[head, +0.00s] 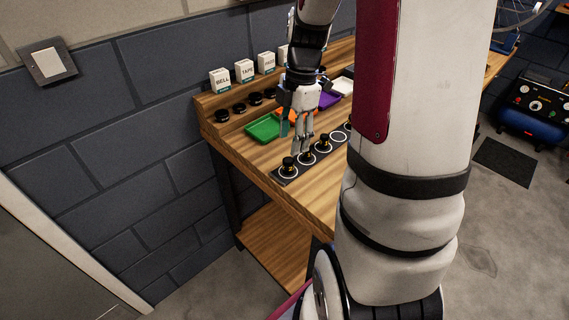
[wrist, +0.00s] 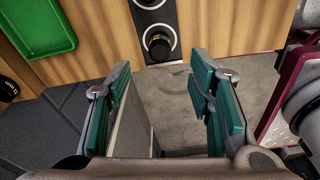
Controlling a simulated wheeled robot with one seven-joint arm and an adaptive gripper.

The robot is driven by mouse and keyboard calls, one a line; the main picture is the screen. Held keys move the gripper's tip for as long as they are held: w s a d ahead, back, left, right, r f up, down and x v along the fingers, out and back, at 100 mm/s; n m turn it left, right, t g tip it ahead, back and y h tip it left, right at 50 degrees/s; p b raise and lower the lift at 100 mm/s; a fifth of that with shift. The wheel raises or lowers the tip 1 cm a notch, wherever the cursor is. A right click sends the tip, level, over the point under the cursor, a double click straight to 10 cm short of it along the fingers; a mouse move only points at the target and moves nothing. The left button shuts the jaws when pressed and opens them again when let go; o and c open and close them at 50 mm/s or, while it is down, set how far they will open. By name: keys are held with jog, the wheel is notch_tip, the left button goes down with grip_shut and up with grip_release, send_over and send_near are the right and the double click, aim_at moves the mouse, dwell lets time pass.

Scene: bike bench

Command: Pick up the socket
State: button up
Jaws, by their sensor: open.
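The front-most piece (head: 289,163) is near the bench's front edge.
A green tray (head: 263,129) lies left of the strip, with orange, purple (head: 329,100) and white (head: 343,87) trays farther back. Labelled boxes (head: 220,80) stand on the raised back ledge, with black round pieces before them. Bare wood lies right of the strip.

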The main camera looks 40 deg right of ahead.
aim_at(289, 160)
jog(key=f, duration=0.5)
jog(key=a+f, duration=0.1)
jog(key=f, duration=0.2)
jog(key=shift+w+f, duration=0.1)
jog(key=shift+c, duration=0.3)
grip_shut()
